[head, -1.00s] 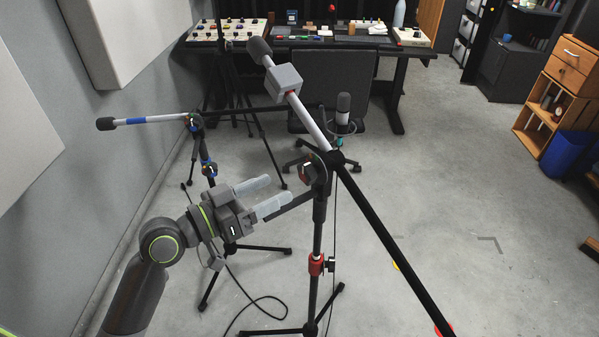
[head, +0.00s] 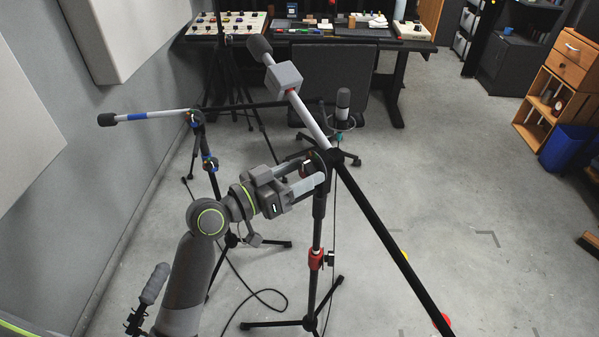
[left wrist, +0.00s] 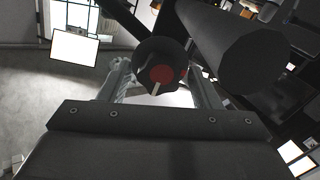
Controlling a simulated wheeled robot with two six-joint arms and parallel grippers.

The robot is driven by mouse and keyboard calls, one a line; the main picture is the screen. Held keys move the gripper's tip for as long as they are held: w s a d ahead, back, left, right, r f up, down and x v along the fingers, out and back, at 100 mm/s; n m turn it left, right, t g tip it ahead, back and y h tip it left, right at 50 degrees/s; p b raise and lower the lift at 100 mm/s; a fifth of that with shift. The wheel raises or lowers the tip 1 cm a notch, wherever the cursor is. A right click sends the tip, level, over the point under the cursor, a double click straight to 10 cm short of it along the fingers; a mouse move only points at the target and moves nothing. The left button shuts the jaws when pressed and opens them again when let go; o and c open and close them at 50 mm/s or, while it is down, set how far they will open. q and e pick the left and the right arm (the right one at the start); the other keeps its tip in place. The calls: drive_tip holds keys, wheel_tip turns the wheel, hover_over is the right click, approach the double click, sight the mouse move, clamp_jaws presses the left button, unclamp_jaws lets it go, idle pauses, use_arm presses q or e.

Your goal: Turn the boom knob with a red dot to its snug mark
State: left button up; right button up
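The near boom stand (head: 318,235) has a knob at its boom joint, near my left gripper's fingertips. In the left wrist view the knob (left wrist: 150,55) is dark, with a red dot on its face and a short white line below the dot. My left gripper (head: 313,174) reaches in from the left; its fingers are apart. In the left wrist view the fingers stand on either side of the knob, with small gaps visible; I cannot tell how deep they reach. I cannot make out a snug mark. My right gripper is not in view.
The boom (head: 385,235) slopes from upper left to lower right just beyond the gripper. A second stand with a blue-banded boom (head: 150,118) is by the left wall. A desk (head: 330,38) and chair (head: 335,85) are behind. Floor at right is mostly clear.

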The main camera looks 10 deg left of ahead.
use_arm(q)
drive_tip(key=c, duration=0.8)
drive_tip(key=n+p, duration=0.2)
drive_tip(key=n, duration=0.2)
drive_tip(key=shift+r, duration=0.1)
drive_tip(key=shift+n+p, duration=1)
drive_tip(key=shift+n, duration=0.9)
drive_tip(key=o, duration=1)
drive_tip(key=shift+c, duration=0.2)
